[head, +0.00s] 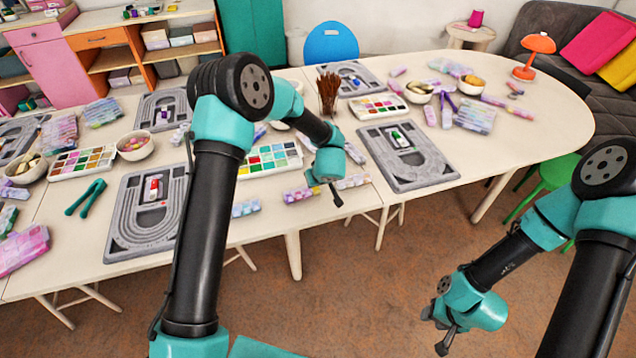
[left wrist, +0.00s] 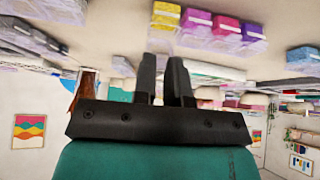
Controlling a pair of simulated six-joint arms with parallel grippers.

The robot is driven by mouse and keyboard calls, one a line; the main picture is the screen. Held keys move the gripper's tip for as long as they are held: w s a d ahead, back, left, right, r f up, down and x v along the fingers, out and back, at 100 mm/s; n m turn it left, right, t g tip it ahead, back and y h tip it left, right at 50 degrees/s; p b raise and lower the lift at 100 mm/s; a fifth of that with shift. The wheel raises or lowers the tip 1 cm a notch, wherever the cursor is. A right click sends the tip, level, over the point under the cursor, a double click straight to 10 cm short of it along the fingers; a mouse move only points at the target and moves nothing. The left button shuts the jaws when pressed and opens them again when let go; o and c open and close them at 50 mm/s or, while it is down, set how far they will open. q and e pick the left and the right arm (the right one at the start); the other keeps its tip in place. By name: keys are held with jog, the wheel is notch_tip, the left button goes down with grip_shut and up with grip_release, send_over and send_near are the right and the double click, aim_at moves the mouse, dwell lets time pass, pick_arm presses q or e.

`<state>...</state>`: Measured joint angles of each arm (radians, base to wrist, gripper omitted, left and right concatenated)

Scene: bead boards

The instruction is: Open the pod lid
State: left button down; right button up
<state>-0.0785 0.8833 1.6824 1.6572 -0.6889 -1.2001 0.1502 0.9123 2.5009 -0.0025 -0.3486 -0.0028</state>
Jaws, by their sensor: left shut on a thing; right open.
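Short strips of small pods lie along the front table edge: a bluish strip (head: 245,208), a yellow and purple strip (head: 300,195) and a pale pink strip (head: 352,182). My left gripper (head: 336,197) points down at the edge, between the last two strips. In the left wrist view its fingers (left wrist: 165,70) stand close together with a narrow gap, below a yellow pod (left wrist: 166,16) and a purple pod (left wrist: 195,20). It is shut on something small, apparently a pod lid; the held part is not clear. My right gripper (head: 440,328) is open and empty over the floor.
Grey bead boards (head: 425,170) and (head: 128,235) lie on the table. A colour palette box (head: 245,172), a brush cup (head: 328,95) and green tweezers (head: 85,197) stand or lie around. Below the front edge is open floor (head: 370,275).

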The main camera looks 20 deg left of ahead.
pick_arm(q)
jog(key=shift+w+a+r+g+h, duration=0.2)
jog(key=shift+w+a+g+h, duration=0.25)
jog(key=shift+g+h, duration=0.3)
jog(key=shift+w+a+r+g+h, duration=0.15)
jog(key=shift+w+a+g+h, duration=0.3)
jog(key=shift+g, duration=0.5)
jog(key=shift+w+a+g+h, duration=0.25)
jog(key=shift+w+g+h, duration=0.15)
jog(key=shift+g+h, duration=0.4)
jog(key=shift+w+a+g+h, duration=0.2)
jog(key=shift+w+g+h, duration=0.3)
jog(key=shift+g, duration=0.4)
jog(key=shift+s, duration=0.1)
jog(key=c, duration=1.4)
grip_release()
jog(key=r, duration=0.5)
jog(key=w+a+r, duration=0.1)
jog(key=r, duration=0.1)
jog(key=shift+r, duration=0.15)
